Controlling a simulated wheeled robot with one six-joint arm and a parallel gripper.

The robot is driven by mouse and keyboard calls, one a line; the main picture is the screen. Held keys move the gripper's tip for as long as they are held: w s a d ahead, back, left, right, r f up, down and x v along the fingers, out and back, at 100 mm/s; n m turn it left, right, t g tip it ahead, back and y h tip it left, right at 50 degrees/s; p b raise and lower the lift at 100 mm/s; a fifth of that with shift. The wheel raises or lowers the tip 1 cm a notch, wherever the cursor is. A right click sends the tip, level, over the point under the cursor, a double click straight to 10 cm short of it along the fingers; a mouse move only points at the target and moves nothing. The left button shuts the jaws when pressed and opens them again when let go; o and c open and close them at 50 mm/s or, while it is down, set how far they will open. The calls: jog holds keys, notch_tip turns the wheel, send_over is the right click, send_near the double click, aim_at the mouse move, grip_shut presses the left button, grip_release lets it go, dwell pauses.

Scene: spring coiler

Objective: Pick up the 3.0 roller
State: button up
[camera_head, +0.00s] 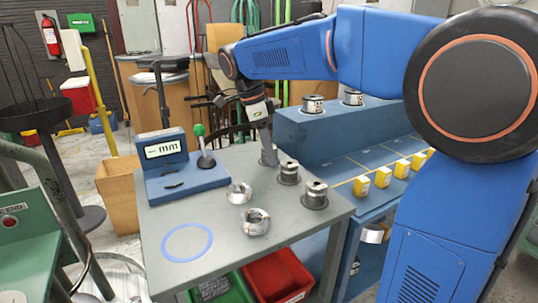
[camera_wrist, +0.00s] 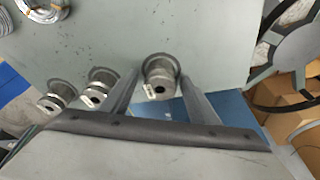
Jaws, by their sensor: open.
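Three metal rollers stand in a row on the grey table: a front one (camera_head: 315,195), a middle one (camera_head: 288,173) and a back one (camera_head: 267,157), partly hidden behind my gripper (camera_head: 268,150). In the wrist view the fingers of my open gripper (camera_wrist: 160,92) reach down on both sides of one roller (camera_wrist: 160,72). A gap shows beside it and it is not clamped. The other two rollers (camera_wrist: 102,84) (camera_wrist: 60,93) stand to the left, outside the fingers. The labels are too small to read, so I cannot tell which is 3.0.
Two wire coils (camera_head: 239,193) (camera_head: 256,221) and a blue ring (camera_head: 187,242) lie on the table (camera_head: 220,258). A blue gauge with a display (camera_head: 166,150) stands at the back left. A blue shelf (camera_head: 340,130) with more rollers (camera_head: 313,104) and yellow tags (camera_head: 382,177) is at right.

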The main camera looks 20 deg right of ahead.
grip_shut()
jog(key=shift+r, duration=0.1)
